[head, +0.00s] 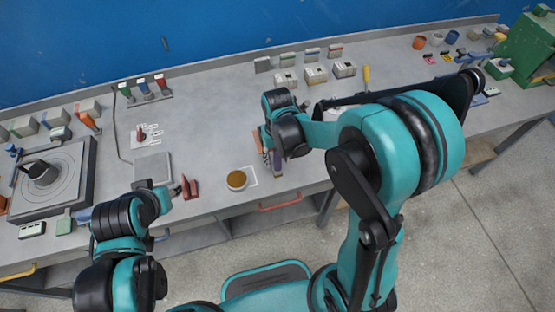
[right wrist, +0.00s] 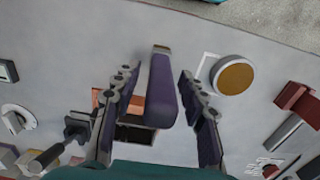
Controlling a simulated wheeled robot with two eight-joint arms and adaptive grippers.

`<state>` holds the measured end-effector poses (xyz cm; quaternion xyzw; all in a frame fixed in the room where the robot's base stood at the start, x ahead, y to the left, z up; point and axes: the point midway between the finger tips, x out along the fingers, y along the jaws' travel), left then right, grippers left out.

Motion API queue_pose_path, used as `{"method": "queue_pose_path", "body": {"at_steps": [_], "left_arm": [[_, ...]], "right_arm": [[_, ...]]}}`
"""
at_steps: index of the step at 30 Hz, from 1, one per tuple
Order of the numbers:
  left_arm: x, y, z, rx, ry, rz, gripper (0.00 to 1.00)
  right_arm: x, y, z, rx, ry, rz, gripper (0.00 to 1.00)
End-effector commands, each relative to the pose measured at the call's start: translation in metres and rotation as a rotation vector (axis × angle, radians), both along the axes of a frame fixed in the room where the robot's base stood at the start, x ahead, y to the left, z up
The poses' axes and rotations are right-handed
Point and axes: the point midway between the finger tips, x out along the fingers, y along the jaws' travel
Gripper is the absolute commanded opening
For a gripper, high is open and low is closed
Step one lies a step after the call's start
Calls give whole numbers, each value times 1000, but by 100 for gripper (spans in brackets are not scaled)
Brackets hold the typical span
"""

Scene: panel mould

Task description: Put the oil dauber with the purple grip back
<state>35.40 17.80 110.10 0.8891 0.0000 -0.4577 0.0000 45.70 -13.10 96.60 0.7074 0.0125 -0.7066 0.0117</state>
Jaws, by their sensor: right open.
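The oil dauber's purple grip (right wrist: 161,92) stands between the two fingers of my right gripper (right wrist: 157,100) in the right wrist view. The fingers are open, with a gap visible on the right side of the grip. A dark slot with an orange-brown rim (right wrist: 104,97) lies just beyond the grip's lower end; I cannot tell whether the dauber sits in it. In the head view my right gripper (head: 268,150) is over the bench's front part, and the purple grip (head: 277,163) shows beside it.
A round pot of brown oil (head: 237,180) stands on a white-outlined square left of the right gripper. A red stand (head: 189,188) is farther left. A turntable plate (head: 50,180) fills the left end.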

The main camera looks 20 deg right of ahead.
Motion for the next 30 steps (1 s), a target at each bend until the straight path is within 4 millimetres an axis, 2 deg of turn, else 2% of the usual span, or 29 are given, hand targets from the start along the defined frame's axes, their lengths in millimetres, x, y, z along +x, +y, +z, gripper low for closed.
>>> {"method": "queue_pose_path", "body": {"at_steps": [1, 3, 9, 17, 22, 27, 30], "left_arm": [[0, 0, 7, 0, 0, 0, 39], [0, 0, 12, 0, 0, 0, 39], [0, 0, 22, 0, 0, 0, 39], [0, 0, 27, 0, 0, 0, 39], [0, 0, 26, 0, 0, 0, 39], [0, 0, 26, 0, 0, 0, 39], [0, 0, 26, 0, 0, 0, 39]], "right_arm": [[-1, 0, 16, 0, 0, 0, 42], [-1, 0, 32, 0, 0, 0, 42], [-1, 0, 73, 0, 0, 0, 42], [-3, -1, 99, 1, -10, -1, 42], [-21, -11, 121, 10, -111, -9, 42], [-54, -27, 147, 18, -295, -19, 42], [-72, -34, 156, 19, -403, -24, 42]]}}
